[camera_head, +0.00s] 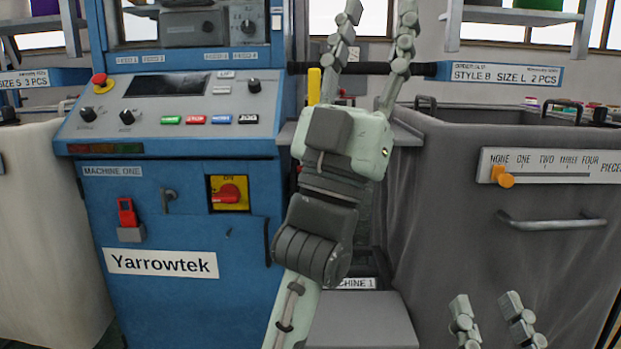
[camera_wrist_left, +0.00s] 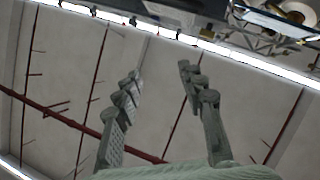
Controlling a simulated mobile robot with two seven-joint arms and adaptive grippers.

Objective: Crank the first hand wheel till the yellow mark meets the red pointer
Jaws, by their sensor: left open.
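My left gripper (camera_head: 375,22) is in front of the gap right of the blue machine, fingers pointing up. Its fingers are spread and nothing shows between them. In the left wrist view the same open gripper (camera_wrist_left: 155,90) points toward the ceiling. A yellow upright piece (camera_head: 314,86) shows just left of the gripper, beside a dark horizontal bar (camera_head: 365,68). I cannot tell whether these belong to the hand wheel. No full wheel or red pointer can be made out; my left arm covers part of that area. My right gripper (camera_head: 490,318) shows only its spread fingertips at the bottom right, empty.
The blue machine (camera_head: 190,290), labelled Machine One, has a control panel (camera_head: 165,112) and a red rotary switch (camera_head: 230,193) on yellow. A grey bin (camera_head: 440,190) with an orange slider knob (camera_head: 503,177) stands at right. A grey box (camera_head: 362,322) is low between them.

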